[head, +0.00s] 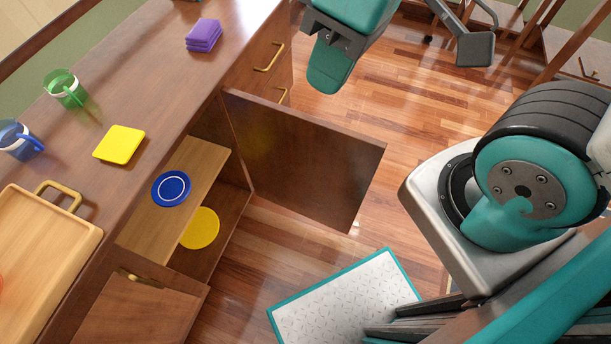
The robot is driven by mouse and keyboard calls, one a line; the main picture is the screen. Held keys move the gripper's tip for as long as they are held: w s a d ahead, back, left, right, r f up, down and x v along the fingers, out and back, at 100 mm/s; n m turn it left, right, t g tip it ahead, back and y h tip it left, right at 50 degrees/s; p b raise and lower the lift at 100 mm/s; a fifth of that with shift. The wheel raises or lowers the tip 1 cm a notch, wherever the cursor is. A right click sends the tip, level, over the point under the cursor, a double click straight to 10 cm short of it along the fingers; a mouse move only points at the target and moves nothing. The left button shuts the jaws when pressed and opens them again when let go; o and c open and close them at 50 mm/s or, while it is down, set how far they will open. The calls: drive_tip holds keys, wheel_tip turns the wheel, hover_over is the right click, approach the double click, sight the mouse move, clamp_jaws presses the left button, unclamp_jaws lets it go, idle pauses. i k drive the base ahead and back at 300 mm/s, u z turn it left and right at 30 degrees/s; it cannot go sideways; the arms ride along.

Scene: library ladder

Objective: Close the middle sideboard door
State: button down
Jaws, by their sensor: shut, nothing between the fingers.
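The middle sideboard door (310,155) is a dark wooden panel that stands wide open, out over the floor. It hangs from the far side of the sideboard's open compartment. Its handle is not visible. Inside the compartment, a blue plate (171,188) with a white ring lies on the shelf (205,160), and a yellow plate (200,229) lies lower down. My gripper (328,78) is at the top of the view, its teal fingers shut and empty. In the picture it is above the door's top edge, with a gap of floor showing between them.
The sideboard top (130,85) holds purple coasters (204,35), a yellow coaster (119,144), a green mug (65,88), a blue mug (20,140) and a wooden tray (40,240). A brass drawer handle (268,57) juts out beyond the door. Floor (420,110) right of the door is clear.

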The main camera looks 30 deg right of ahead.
sight(323, 171)
drive_tip(key=k, duration=0.35)
drive_tip(key=z, duration=1.9)
drive_tip(key=i, duration=3.15)
drive_tip(key=u, duration=4.35)
